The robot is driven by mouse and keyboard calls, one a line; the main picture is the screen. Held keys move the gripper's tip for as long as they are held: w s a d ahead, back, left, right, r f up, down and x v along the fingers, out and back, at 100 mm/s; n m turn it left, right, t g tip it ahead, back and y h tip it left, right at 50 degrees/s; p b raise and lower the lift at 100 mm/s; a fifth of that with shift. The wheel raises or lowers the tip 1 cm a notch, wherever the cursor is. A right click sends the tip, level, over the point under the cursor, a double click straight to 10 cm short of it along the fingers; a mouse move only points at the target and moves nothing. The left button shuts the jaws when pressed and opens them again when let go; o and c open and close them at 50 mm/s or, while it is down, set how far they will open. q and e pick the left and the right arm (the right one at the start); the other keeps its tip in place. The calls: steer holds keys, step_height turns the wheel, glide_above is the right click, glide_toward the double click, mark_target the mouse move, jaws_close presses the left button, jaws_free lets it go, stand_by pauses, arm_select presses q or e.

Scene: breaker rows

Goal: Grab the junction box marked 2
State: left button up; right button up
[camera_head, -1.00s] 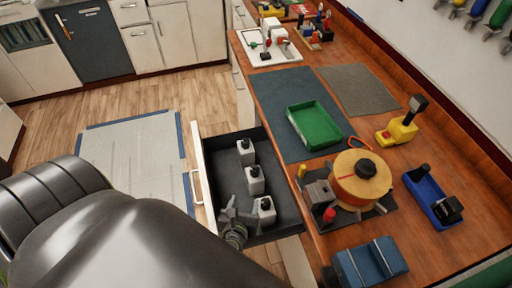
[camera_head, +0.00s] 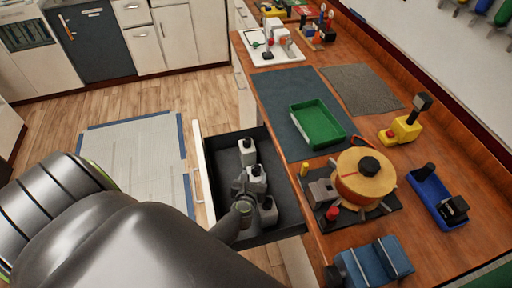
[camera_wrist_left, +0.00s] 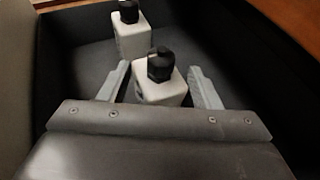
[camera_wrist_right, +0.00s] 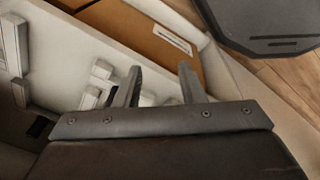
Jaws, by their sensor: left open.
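Three white junction boxes with black caps stand in a row in the open dark drawer (camera_head: 222,190): a far one (camera_head: 247,154), a middle one (camera_head: 258,186) and a near one (camera_head: 268,214). No number is readable on them. My left gripper (camera_head: 243,182) is over the drawer at the middle box and partly covers it. In the left wrist view its open fingers (camera_wrist_left: 160,85) stand on either side of a box (camera_wrist_left: 160,90), with another box (camera_wrist_left: 131,38) beyond. My right gripper (camera_wrist_right: 160,85) shows only in its wrist view, fingers apart and empty.
The drawer's pale front (camera_head: 203,180) and dark walls surround the boxes.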

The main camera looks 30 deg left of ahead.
mark_target(255, 172)
arm_select(q)
steer(key=x, duration=0.3)
steer(key=shift+w+f+b, duration=0.15)
steer(key=shift+w+b, duration=0.05)
steer(key=shift+b, duration=0.2)
steer(key=shift+s, duration=0.1)
steer(key=shift+c, duration=0.5)
jaws_close()
